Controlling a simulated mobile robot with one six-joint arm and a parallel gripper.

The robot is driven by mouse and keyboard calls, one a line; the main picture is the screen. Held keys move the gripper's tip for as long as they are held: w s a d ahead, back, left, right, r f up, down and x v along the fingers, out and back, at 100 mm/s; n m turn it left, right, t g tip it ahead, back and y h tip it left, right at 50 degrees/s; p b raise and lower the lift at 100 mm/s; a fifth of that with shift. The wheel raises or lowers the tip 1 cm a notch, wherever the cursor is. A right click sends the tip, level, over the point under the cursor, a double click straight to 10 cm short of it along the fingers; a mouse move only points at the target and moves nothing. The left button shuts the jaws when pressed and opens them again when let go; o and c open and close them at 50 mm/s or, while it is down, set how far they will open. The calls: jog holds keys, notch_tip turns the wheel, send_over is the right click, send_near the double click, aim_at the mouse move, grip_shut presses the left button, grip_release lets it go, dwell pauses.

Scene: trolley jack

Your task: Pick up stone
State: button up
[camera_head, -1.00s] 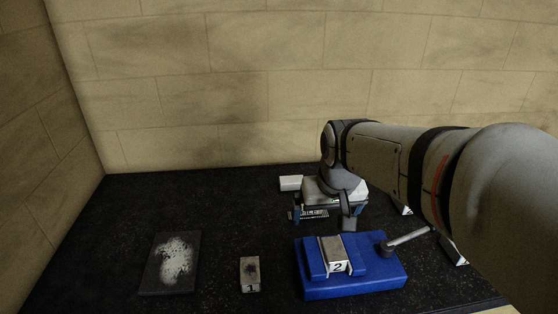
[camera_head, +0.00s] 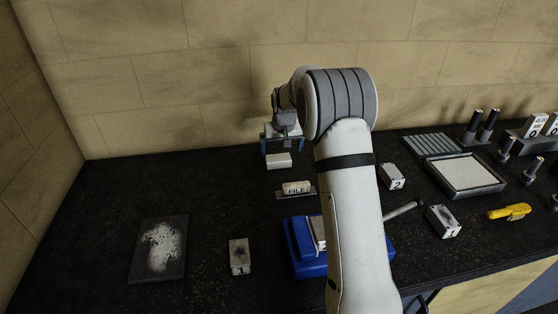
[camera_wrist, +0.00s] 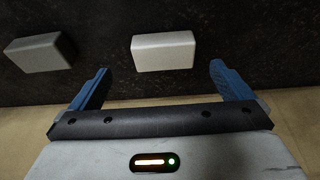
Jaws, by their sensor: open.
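A pale off-white block (camera_head: 278,161), which looks like the stone, lies flat on the black bench near the back wall. In the wrist view the pale block (camera_wrist: 165,51) lies just beyond and between the fingertips, with clear room on both sides. My gripper (camera_head: 282,147) is open and empty, pointing down at the block's far side in the head view. Its blue fingers also show in the wrist view (camera_wrist: 159,72), apart from the block. A dark grey block (camera_wrist: 40,54) lies to the left there; I cannot match it in the head view.
A blue vise (camera_head: 302,262) is partly hidden by my arm. A block marked 1 (camera_head: 239,256) and a dark plate (camera_head: 160,249) lie left. A framed tray (camera_head: 466,174) stands right. The back-left bench is clear.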

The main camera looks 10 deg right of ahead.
aim_at(278, 158)
jog(key=p+x, duration=0.1)
jog(key=x, duration=0.1)
jog(key=p+x, duration=0.1)
jog(key=x, duration=0.1)
jog(key=w+p+x, duration=0.1)
jog(key=x, duration=0.1)
jog(key=shift+a+f, duration=0.2)
jog(key=shift+a, duration=0.05)
jog(key=shift+w+f, duration=0.15)
jog(key=shift+f, duration=0.4)
jog(key=shift+c, duration=0.3)
jog(key=c, duration=1)
jog(key=shift+r, duration=0.1)
notch_tip(278, 158, up, 10)
jog(key=b, duration=0.2)
jog(key=shift+b, duration=0.35)
